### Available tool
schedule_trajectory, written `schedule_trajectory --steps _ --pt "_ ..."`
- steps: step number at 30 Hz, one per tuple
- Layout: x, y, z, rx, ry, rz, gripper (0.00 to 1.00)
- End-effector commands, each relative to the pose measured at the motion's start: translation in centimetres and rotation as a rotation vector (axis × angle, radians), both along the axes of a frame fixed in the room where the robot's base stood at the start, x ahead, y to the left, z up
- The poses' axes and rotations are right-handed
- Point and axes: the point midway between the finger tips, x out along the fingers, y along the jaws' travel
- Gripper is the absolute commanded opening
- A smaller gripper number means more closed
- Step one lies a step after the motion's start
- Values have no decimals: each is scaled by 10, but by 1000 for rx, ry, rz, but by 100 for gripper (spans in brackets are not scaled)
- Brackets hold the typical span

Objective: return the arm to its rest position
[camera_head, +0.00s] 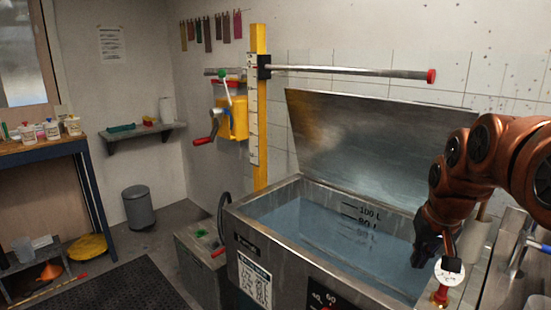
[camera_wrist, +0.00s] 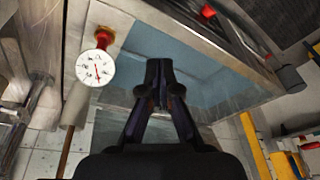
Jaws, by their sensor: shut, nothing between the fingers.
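My copper-coloured arm comes in from the right in the head view. My gripper (camera_head: 424,252) points down over the right end of the open steel vat of blue-grey liquid. In the wrist view my gripper (camera_wrist: 160,85) is shut, with its dark fingers together and nothing seen between them. The liquid (camera_wrist: 205,70) shows behind the fingers. I cannot tell how far the tips are above it.
A white dial gauge (camera_head: 449,271) on a red fitting stands close beside my gripper; it also shows in the wrist view (camera_wrist: 96,68). The vat's raised lid (camera_head: 350,140) stands behind. A horizontal bar (camera_head: 350,71) crosses above. Floor at left is partly clear.

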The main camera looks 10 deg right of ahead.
Motion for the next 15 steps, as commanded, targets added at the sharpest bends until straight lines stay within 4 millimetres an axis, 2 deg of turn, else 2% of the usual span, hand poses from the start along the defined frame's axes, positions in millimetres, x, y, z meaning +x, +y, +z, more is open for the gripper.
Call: schedule_trajectory --steps 1,6,10,15 --pt "-14 26 -6 3 28 41 0" --pt "-66 93 -33 17 131 146 0" --pt "-115 131 -56 22 215 210 0" --pt "-180 162 -84 20 316 270 0"
